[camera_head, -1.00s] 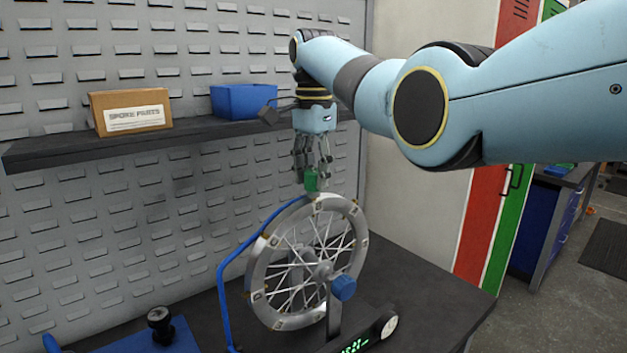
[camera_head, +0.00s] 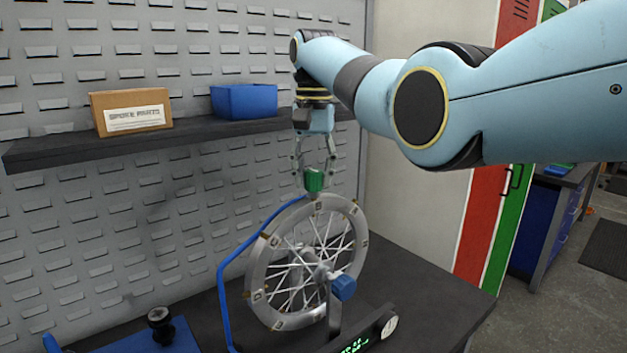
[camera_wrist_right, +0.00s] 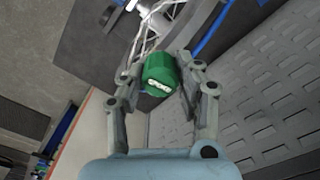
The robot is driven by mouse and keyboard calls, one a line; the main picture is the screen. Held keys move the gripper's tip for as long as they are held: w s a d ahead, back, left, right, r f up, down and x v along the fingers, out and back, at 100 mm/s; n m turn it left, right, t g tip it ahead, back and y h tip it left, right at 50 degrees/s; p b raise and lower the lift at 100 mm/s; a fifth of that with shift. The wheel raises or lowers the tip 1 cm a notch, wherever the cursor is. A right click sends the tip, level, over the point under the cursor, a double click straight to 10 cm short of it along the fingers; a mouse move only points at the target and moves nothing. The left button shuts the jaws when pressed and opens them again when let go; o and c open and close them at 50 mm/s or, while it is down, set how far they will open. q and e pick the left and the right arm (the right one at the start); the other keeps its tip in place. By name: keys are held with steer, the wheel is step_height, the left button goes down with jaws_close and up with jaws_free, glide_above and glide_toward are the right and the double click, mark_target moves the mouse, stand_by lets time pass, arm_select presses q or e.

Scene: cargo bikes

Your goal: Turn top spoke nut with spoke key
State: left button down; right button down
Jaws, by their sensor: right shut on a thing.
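The spoked wheel (camera_head: 264,268) stands upright in a truing stand on the dark bench in the head view. The green spoke key (camera_head: 314,181) sits at the top of the rim, where the top spoke nut is; the nut itself is hidden by the key. My right gripper (camera_head: 315,172) points down from above and is shut on the key. In the right wrist view the key (camera_wrist_right: 159,74) is between the two fingers of my right gripper (camera_wrist_right: 158,82), its lettered face toward the camera. My left gripper is not in view.
A shelf (camera_head: 190,140) behind carries a spoke parts box (camera_head: 131,111) and a blue bin (camera_head: 244,101). A blue bent tube (camera_head: 222,290) rises beside the wheel. The stand has a green digital display (camera_head: 354,346). A blue tool base with a black knob (camera_head: 160,325) is at lower left.

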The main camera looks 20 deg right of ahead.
steer(key=shift+s+f, duration=0.1)
steer(key=shift+f, duration=0.1)
steer(key=shift+r, duration=1.05)
steer(key=shift+r, duration=2.5)
steer(key=shift+f, duration=0.15)
